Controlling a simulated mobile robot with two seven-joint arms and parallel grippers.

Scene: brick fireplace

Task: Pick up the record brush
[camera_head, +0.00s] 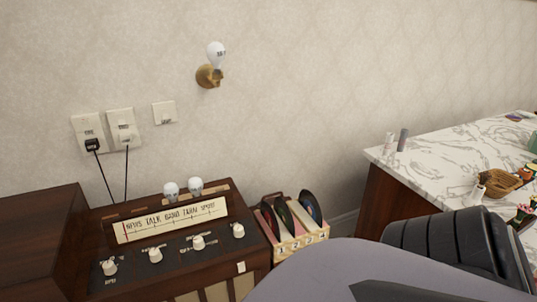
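I cannot pick out a record brush for certain in the head view. A small crate (313,241) with numbers on its front holds several upright records (311,207), to the right of the radio. Neither of my grippers shows.
A wooden radio (185,262) with white knobs stands at lower left, with two bulbs (172,191) on top. A marble-topped counter (440,158) at right carries two small upright items (402,140) and a wicker basket (500,184). Wall outlets (123,128) have cords plugged in.

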